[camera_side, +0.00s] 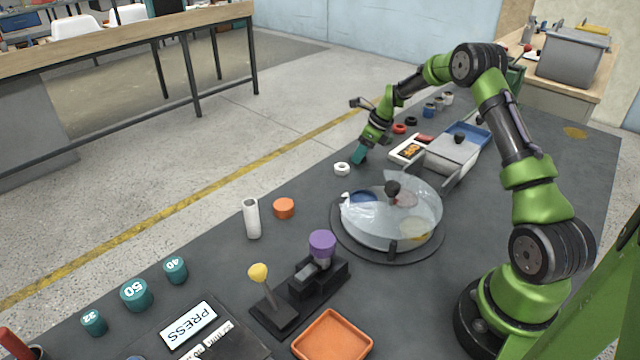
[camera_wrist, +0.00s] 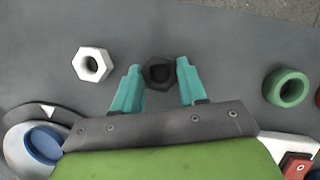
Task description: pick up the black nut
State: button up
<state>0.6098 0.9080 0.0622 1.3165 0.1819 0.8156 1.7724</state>
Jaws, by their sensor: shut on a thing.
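The black nut (camera_wrist: 150,70) is dark and six-sided with a hole in its middle. In the wrist view it sits between the tips of the two teal fingers of my gripper (camera_wrist: 160,75), which is shut on it. In the side view my gripper (camera_side: 359,155) points down at the far edge of the dark table, and its fingers hide the nut. I cannot tell whether the nut still touches the table. A white nut (camera_wrist: 93,64) lies apart to the left of the fingers; it also shows in the side view (camera_side: 342,169).
A green ring (camera_wrist: 288,88) lies to the right in the wrist view. The round clear-covered dish (camera_side: 390,225) stands nearer my base. A red ring (camera_side: 400,128), a black ring (camera_side: 411,121) and small jars are beyond the gripper. An orange cap (camera_side: 284,208) stands left.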

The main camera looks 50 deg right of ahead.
jog(key=shift+c, duration=1.1)
